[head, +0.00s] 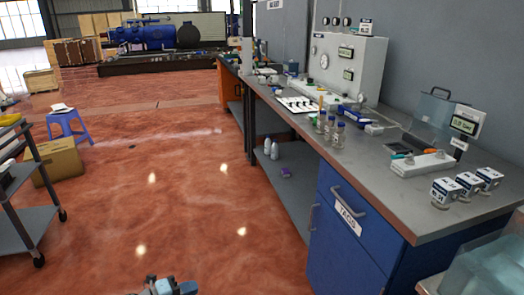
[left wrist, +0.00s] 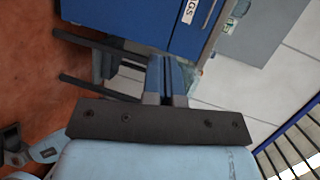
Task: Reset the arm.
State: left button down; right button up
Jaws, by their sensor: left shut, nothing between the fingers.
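My left gripper (head: 168,287) shows only in part at the bottom edge of the head view, low over the floor and left of the workbench. In the left wrist view its two fingers (left wrist: 167,68) are together with nothing between them. In that view the blue cabinet lies past the fingertips; I cannot tell how far off it is. My right gripper is in neither view.
The workbench (head: 415,212) runs along the right, with a blue cabinet (head: 345,250) under it. Its top holds small white boxes (head: 445,191), bottles (head: 338,136) and instruments. A shelf cart (head: 38,219) stands left, near a blue stool (head: 66,125). The floor between is clear.

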pick_arm(q)
jog(key=s+a+n+t+y, duration=0.1)
jog(key=s+a+n+y, duration=0.35)
jog(key=s+n, duration=0.75)
jog(key=s+a+n+y, duration=0.4)
jog(key=s+n, duration=0.5)
jog(key=s, duration=0.7)
jog(key=w+d+r+n+t, duration=0.1)
jog(key=d+n, duration=0.1)
jog(key=d, duration=0.4)
jog(key=d+r+n+t, duration=0.1)
jog(key=d+r+n, duration=0.15)
jog(key=d, duration=0.25)
notch_tip(320, 180, up, 16)
jog(key=s+a+p, duration=0.1)
jog(key=p, duration=2.3)
jog(key=shift+a+g+y+p, duration=0.35)
jog(key=shift+g+y+p, duration=0.05)
jog(key=shift+y, duration=0.05)
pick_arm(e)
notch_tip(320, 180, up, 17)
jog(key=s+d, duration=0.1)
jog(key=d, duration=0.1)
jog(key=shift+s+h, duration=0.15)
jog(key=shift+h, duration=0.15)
pick_arm(q)
jog(key=shift+f, duration=0.1)
